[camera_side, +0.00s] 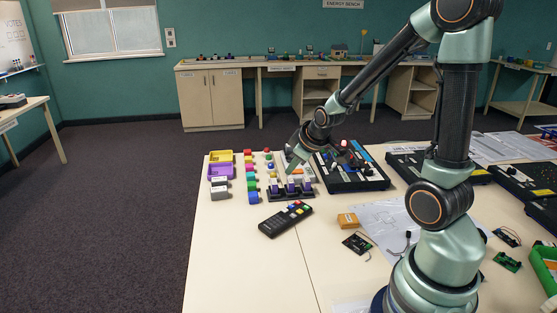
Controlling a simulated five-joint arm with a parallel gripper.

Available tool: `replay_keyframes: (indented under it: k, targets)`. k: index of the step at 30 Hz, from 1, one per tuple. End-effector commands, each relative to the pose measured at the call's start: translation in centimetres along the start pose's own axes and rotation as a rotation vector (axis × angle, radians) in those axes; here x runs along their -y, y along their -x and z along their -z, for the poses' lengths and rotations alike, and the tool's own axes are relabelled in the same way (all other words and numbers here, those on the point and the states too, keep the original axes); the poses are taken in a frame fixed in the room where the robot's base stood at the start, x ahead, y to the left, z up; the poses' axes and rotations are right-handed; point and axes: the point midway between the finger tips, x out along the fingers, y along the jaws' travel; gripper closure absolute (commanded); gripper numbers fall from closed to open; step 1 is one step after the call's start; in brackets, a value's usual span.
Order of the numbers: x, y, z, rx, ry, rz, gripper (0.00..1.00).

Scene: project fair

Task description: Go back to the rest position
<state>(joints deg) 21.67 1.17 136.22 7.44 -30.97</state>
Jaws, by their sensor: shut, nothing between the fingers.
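My gripper (293,160) is at the far part of the table, at the end of my arm, which reaches in from the right. It is small in the side view, and its fingers are shut with nothing seen between them. It hangs just above a dark rack with purple and white blocks (290,189). I cannot tell whether the fingertips touch anything there.
Left of the gripper are colored blocks (251,182), a yellow tray (220,156) and a purple tray (221,171). A black board (352,178) lies right of it. A black remote with colored buttons (285,219) lies nearer. The table's (240,270) front left is clear.

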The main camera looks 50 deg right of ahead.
Motion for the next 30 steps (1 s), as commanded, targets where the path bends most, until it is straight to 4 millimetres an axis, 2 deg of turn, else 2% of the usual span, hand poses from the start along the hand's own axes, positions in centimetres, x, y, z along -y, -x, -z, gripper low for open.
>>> replay_keyframes:
  k: [1,6,12,15,21,30]
  targets:
    - [1.2,1.8,1.2,-0.014,-0.012,0.018,1.00]
    - [5.0,7.1,2.6,-0.006,-0.079,0.091,1.00]
    - [9.1,13.1,2.3,0.018,-0.151,0.167,1.00]
    - [10.6,15.3,1.6,0.035,-0.180,0.194,1.00]
    - [12.0,17.4,0.5,0.059,-0.212,0.221,1.00]
    - [12.1,17.6,0.3,0.064,-0.217,0.224,1.00]
